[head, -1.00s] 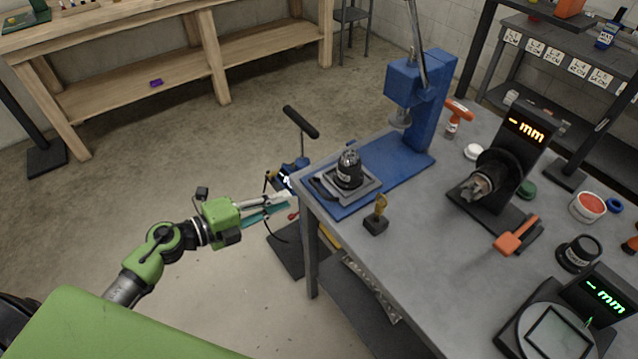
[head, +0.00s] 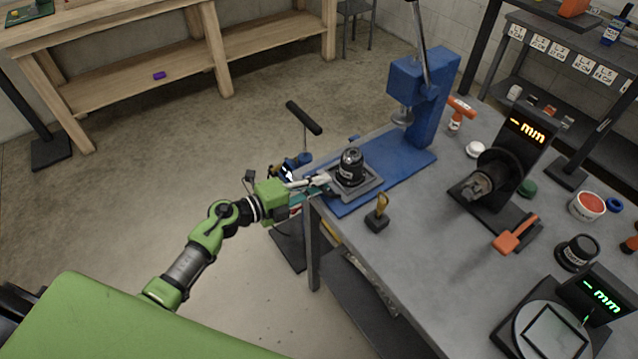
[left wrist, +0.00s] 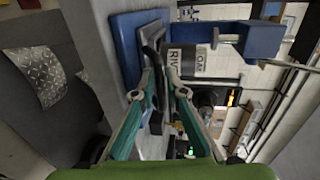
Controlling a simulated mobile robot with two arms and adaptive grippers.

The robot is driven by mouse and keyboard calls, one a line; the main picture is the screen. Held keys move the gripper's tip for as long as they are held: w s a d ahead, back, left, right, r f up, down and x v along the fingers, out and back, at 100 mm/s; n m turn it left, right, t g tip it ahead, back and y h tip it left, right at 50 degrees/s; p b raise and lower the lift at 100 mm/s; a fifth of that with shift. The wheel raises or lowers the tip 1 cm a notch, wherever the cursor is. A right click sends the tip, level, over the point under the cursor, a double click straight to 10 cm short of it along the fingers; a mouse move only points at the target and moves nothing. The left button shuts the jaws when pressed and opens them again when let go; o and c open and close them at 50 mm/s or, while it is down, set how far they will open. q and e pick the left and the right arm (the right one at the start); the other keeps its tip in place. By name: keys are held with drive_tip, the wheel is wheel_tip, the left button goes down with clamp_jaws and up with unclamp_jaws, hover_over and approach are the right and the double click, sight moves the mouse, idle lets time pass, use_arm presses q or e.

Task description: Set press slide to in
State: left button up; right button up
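The blue arbor press (head: 424,108) stands at the table's back left corner, with its ram above the blue base. The slide, a grey plate (head: 367,190), sits at the base's near end, out from under the ram. It carries a black labelled part (head: 351,166), which also shows in the left wrist view (left wrist: 198,62). My left gripper (head: 325,180) is at the slide's front edge. In the left wrist view its fingertips (left wrist: 162,62) are close on either side of the slide's black handle (left wrist: 153,60); whether they grip it is unclear. My right gripper is out of view.
A small stand with a yellow top (head: 379,213) is close to the slide on the grey table (head: 400,260). Open floor lies left of the table.

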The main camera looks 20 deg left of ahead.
use_arm(q)
clamp_jaws()
